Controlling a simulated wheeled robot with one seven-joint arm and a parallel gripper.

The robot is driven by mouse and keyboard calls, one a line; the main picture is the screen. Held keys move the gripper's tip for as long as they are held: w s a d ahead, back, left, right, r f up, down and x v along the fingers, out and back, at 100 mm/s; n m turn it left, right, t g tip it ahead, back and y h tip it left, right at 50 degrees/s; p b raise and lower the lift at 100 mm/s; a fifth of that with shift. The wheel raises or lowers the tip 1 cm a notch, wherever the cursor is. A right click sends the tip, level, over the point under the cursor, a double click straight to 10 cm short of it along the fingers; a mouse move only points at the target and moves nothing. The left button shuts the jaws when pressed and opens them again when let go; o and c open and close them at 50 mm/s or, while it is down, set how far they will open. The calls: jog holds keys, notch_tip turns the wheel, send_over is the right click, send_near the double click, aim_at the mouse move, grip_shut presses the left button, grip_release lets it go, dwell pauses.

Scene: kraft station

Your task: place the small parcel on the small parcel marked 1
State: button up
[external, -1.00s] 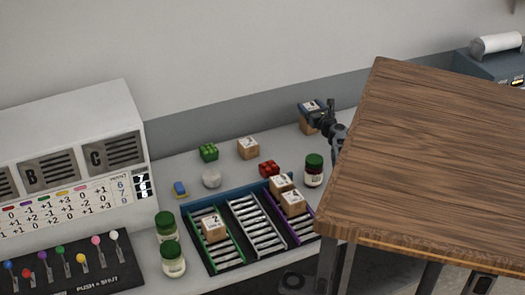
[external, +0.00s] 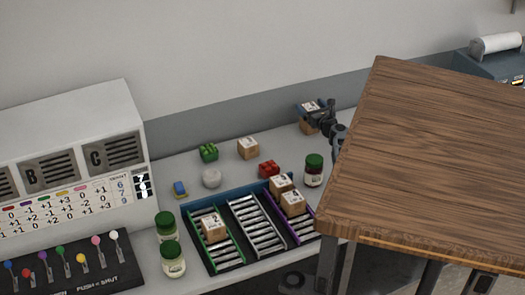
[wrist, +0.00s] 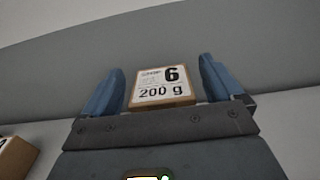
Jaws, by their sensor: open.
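A small cardboard parcel marked 6, 200 g (wrist: 162,90) sits between the two blue fingers of my gripper (wrist: 162,66) in the wrist view. The fingers are spread, with a gap on each side of it. In the external view my gripper (external: 311,105) is over this parcel (external: 307,128) at the back right of the counter, partly hiding it. Other small parcels are a lone one (external: 248,148) at the back, one in the green lane (external: 214,229), and two by the purple lane (external: 280,184) (external: 292,203). I cannot read for sure which is marked 1.
A tray with roller lanes (external: 228,213) lies at the front. A wooden table (external: 430,160) blocks the right.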

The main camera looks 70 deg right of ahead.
jog(key=p+v, duration=0.3)
jog(key=v, duration=0.8)
jog(key=shift+s+a, duration=0.2)
jog(key=shift+s, duration=0.05)
